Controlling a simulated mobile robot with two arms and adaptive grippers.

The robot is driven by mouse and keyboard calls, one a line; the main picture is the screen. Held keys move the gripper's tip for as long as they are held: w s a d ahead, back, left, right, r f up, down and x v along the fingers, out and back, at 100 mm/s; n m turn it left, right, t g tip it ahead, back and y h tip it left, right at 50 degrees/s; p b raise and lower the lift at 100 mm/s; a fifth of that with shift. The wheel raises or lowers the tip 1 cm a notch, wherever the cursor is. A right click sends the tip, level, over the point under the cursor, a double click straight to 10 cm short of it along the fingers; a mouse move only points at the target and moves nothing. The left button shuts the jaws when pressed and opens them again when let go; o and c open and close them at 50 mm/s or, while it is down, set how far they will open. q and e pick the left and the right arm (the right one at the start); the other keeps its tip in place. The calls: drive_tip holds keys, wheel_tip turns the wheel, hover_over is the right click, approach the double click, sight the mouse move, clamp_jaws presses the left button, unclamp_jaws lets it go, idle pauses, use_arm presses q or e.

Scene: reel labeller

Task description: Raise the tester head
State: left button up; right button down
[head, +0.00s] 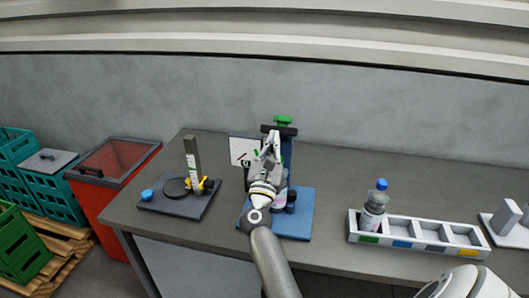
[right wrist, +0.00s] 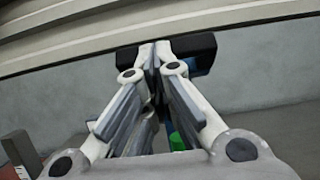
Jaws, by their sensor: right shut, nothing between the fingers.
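The tester stands on a blue base plate (head: 299,222) near the middle of the table, with an upright blue column (head: 287,152). A black crosspiece (head: 285,131) is at the column's upper end, with a green part (head: 283,119) above it. My right gripper (head: 272,136) is shut and empty, its fingertips just in front of or beside the crosspiece; contact cannot be told. In the right wrist view, the closed fingertips (right wrist: 155,50) overlap a black bar (right wrist: 206,52). My left gripper is out of view.
A dark plate (head: 180,205) with a grey post (head: 192,157) lies left. A capped bottle (head: 373,208) stands in a white compartment tray (head: 419,251) to the right. Table between base and tray is clear.

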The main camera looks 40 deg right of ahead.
drive_tip(key=r, duration=0.1)
drive_tip(key=w+d+r, duration=0.1)
drive_tip(key=d+r+p, duration=0.1)
drive_tip(key=r, duration=0.1)
drive_tip(key=shift+w+d, duration=0.1)
drive_tip(key=shift+w, duration=0.15)
drive_tip(key=w+d+r, duration=0.1)
drive_tip(key=d+r, duration=0.1)
drive_tip(key=w+d+r, duration=0.2)
drive_tip(key=shift+w+r+p, duration=0.15)
drive_tip(key=shift+r+p, duration=0.1)
drive_tip(key=shift+p, duration=0.05)
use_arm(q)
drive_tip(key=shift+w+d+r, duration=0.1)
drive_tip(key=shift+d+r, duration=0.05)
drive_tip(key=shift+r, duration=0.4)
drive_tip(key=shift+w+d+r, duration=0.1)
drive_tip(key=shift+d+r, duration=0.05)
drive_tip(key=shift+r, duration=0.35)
use_arm(e)
drive_tip(key=shift+x, duration=1.1)
